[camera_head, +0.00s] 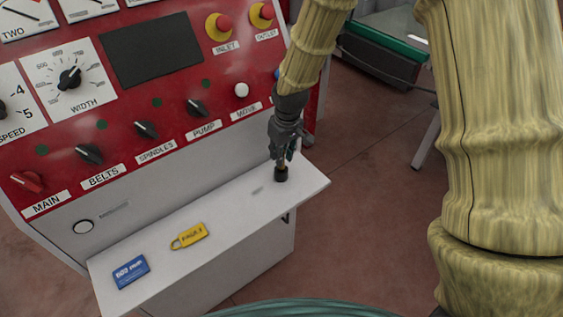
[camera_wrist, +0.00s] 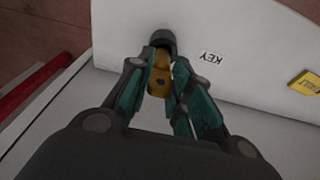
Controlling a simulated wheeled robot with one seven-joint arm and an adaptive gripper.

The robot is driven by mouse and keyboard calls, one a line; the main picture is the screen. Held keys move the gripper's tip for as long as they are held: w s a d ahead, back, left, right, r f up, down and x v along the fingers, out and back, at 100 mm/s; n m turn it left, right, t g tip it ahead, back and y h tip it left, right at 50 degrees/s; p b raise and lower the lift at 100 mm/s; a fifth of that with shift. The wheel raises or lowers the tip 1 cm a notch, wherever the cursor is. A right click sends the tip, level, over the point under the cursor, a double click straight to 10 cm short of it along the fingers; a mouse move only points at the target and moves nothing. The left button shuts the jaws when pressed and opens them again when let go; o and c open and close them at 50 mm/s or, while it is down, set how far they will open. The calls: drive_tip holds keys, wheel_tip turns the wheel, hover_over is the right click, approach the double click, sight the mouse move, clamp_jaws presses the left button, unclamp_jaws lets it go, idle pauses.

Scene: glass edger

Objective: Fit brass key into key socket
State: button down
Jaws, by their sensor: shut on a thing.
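The brass key (camera_wrist: 158,79) shows between the fingers of my gripper (camera_wrist: 158,88) in the wrist view. My gripper (camera_head: 281,158) is shut on it, pointing down over the right end of the white shelf. A short black cylinder (camera_head: 281,175) stands on the shelf directly below the fingertips; it also shows in the wrist view (camera_wrist: 163,38). The key's far end meets this cylinder; whether it is inside is hidden. A KEY label (camera_wrist: 209,58) lies beside it. A pale round fitting with a dark ring (camera_head: 83,227) is on the panel's lower left; I cannot tell which fitting is the key socket.
The white shelf (camera_head: 225,240) carries a yellow tag (camera_head: 188,236) and a blue card (camera_head: 131,271) toward its left end. The red panel (camera_head: 120,110) with knobs and buttons rises behind it. Open floor lies right of the shelf.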

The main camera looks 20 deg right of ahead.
sight(282, 169)
drive_tip(key=shift+s+f+b, duration=0.25)
drive_tip(key=shift+f+b, duration=0.85)
drive_tip(key=shift+f, duration=0.1)
drive_tip(key=shift+f+b, duration=0.35)
drive_tip(key=shift+f, duration=0.3)
drive_tip(key=c, duration=1.7)
unclamp_jaws()
drive_tip(key=o, duration=0.4)
drive_tip(key=shift+w, duration=0.1)
drive_tip(key=shift+c, duration=0.2)
drive_tip(key=shift+o, duration=0.2)
drive_tip(key=shift+w, duration=0.15)
drive_tip(key=shift+r, duration=0.25)
